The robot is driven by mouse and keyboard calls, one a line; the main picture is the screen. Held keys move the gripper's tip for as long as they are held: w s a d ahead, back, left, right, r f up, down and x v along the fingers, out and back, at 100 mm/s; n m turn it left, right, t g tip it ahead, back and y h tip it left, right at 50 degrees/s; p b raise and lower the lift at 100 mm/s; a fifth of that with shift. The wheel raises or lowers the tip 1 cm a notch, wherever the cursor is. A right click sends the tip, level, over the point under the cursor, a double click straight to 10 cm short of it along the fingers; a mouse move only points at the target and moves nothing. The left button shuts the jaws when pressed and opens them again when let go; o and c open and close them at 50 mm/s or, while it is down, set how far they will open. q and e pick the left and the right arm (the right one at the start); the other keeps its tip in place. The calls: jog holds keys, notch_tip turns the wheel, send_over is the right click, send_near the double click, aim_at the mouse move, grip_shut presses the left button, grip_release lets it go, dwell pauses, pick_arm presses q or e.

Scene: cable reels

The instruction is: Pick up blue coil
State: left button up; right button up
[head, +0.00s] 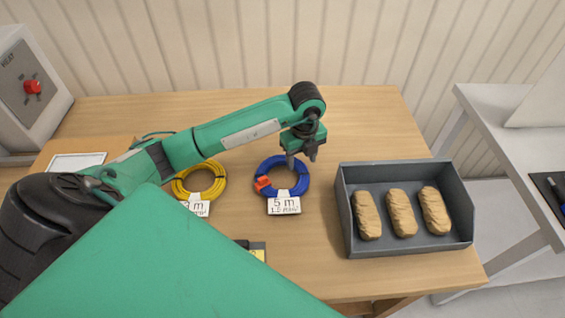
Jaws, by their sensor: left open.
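The blue coil (304,182) lies flat on the wooden table near the middle. It has a white tag reading "5 m" (284,206) at its front and an orange piece (263,183) on its left side. My left gripper (302,160) points down over the back part of the blue coil, with its fingers open. The fingertips hide some of the coil's far side, and I cannot tell whether they touch it. My right gripper is not in view.
A yellow coil (218,170) with a white tag lies left of the blue one, partly behind my arm. A grey tray (405,248) with 3 brown wrapped bundles stands at the right. A box with a red knob (33,87) stands at far left. The table's back right is clear.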

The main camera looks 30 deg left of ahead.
pick_arm(q)
notch_tip(320, 180, down, 2)
jog(key=shift+f, duration=0.3)
jog(key=shift+c, duration=1.1)
grip_shut()
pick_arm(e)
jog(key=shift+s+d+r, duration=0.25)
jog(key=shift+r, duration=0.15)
pick_arm(q)
jog(key=shift+r, duration=0.1)
